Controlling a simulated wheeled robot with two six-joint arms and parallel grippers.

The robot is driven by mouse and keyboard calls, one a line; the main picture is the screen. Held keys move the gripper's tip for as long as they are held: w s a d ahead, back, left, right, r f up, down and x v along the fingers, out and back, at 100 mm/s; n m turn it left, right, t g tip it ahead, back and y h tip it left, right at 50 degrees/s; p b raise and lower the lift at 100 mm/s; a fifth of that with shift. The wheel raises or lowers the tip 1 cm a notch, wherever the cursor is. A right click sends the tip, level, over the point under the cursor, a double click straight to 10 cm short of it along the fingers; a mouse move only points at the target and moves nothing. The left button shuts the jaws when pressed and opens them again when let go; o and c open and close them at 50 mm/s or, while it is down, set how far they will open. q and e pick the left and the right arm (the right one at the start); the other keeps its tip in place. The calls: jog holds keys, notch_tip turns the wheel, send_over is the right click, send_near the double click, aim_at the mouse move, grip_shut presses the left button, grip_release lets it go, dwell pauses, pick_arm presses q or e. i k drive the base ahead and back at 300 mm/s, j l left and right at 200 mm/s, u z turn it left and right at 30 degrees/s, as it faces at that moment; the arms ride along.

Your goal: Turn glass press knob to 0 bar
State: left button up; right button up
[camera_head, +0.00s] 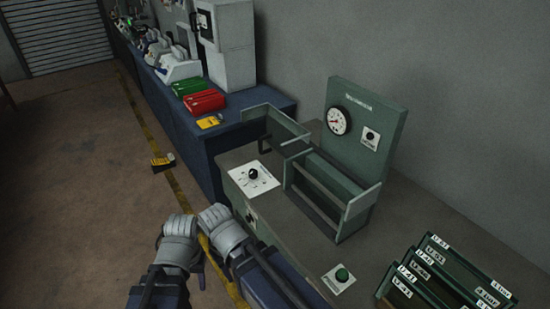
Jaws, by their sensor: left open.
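The green glass press (362,105) stands on the bench with a round white gauge (338,121) on its upright panel; the reading is too small to tell. A small dark knob (370,136) sits on a white plate right of the gauge. A black knob (253,173) sits on a white marked plate at the bench's left edge. I cannot tell which knob sets the pressure. My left gripper (181,229) is open and empty, low left of the bench, apart from both knobs. My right gripper (220,217) is close beside it; its fingers are unclear.
A green button (342,276) is on the bench front. A green rack of labelled slots (433,275) stands at right. Green (188,87) and red (203,102) boxes sit on the blue bench (235,130) behind. The floor at left is mostly clear.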

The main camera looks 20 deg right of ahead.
aim_at(253, 173)
jog(key=i+j+z, duration=0.2)
jog(key=i+z, duration=0.25)
jog(key=i+j+z, duration=0.25)
jog(key=z, duration=0.25)
jog(key=i+j+z, duration=0.25)
jog(key=j+z, duration=0.2)
jog(key=j, duration=0.15)
jog(key=i+j+z, duration=0.15)
jog(key=j+z, duration=0.3)
